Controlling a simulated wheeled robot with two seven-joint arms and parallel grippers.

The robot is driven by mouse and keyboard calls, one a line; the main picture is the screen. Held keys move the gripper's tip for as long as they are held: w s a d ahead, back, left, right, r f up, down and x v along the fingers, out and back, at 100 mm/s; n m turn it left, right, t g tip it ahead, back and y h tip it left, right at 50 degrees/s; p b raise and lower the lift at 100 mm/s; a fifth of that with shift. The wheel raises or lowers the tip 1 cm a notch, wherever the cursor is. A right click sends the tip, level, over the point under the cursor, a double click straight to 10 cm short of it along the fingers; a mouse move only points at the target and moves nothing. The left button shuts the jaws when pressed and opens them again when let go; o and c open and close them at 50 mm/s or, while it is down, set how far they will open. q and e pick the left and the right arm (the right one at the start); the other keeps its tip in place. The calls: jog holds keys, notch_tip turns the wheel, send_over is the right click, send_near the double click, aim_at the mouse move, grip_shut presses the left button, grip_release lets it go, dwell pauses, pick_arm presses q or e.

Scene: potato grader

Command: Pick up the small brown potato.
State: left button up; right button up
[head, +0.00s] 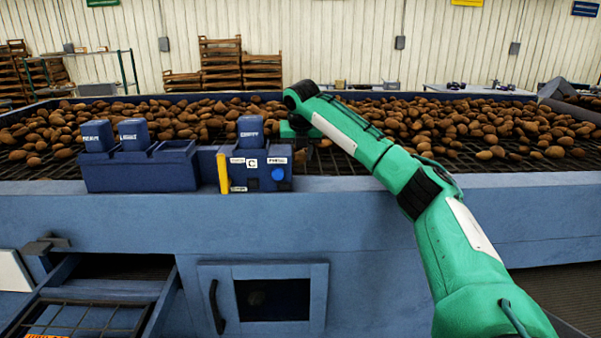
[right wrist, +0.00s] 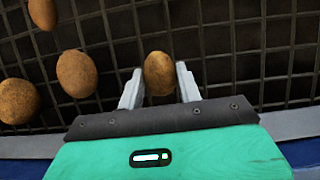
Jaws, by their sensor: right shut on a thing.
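A small brown potato (right wrist: 159,74) sits between the two pale fingers of my right gripper (right wrist: 159,86) in the right wrist view. The fingers are shut on it, one on each side. Dark mesh shows around and beyond it; I cannot tell whether the potato touches the mesh. In the head view my right gripper (head: 300,140) points down over the grader bed behind the blue boxes. Its fingers and the held potato are not clear there. My left gripper is not in view.
Three other potatoes lie left of the gripper in the right wrist view, the nearest one (right wrist: 76,73) clear of the fingers. Many potatoes cover the grader's mesh bed (head: 460,163). Blue boxes (head: 140,166) and a control box (head: 262,170) stand on the blue front edge (head: 400,225).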

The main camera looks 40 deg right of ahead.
aim_at(300, 152)
notch_tip(300, 152, up, 14)
jog(key=b, duration=0.2)
jog(key=shift+r+b, duration=0.15)
jog(key=shift+b, duration=0.15)
dwell(0.6)
